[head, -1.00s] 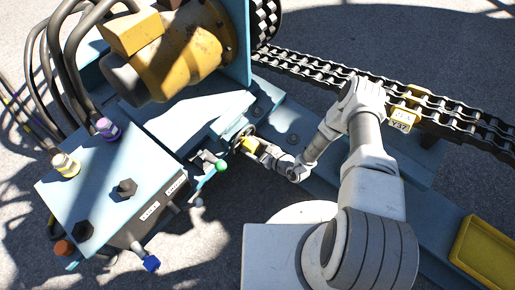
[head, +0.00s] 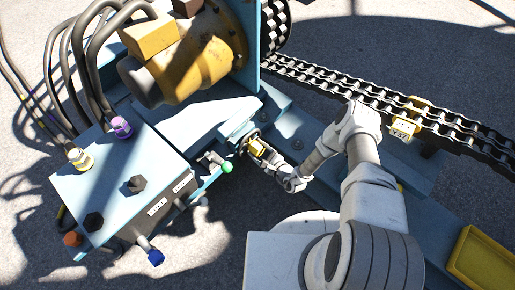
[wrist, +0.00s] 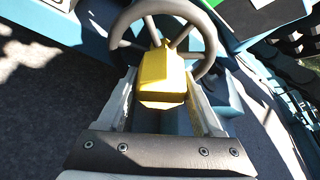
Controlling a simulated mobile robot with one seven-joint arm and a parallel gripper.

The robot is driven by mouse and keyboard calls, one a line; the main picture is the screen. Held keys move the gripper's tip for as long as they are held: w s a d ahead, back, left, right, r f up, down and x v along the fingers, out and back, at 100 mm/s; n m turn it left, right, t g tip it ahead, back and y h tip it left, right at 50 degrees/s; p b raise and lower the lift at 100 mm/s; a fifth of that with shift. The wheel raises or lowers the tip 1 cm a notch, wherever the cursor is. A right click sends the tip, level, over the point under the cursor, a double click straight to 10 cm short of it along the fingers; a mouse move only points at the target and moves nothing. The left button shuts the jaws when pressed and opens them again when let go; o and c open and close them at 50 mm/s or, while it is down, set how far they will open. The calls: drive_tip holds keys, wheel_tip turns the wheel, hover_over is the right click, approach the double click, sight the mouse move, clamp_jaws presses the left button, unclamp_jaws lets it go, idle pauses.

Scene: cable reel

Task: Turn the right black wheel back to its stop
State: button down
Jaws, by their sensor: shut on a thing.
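The black wheel (head: 246,137) stands at the right end of the blue machine's control side, small in the head view. In the wrist view its dark rim and spokes (wrist: 206,32) fill the top middle. A yellow block (wrist: 163,75) sits at the near side of the rim and hides part of it. My gripper (wrist: 163,88) has one finger on each side of the yellow block and is shut on it. In the head view my gripper (head: 262,150) reaches the wheel from the right. How the block joins the wheel is hidden.
Left of the wheel are a green-tipped lever (head: 227,167) and a blue-tipped lever (head: 155,258). A heavy chain (head: 350,92) runs behind my arm. A yellow tray (head: 480,262) lies at the lower right.

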idle(0.4)
drive_tip(key=shift+c, duration=0.2)
unclamp_jaws()
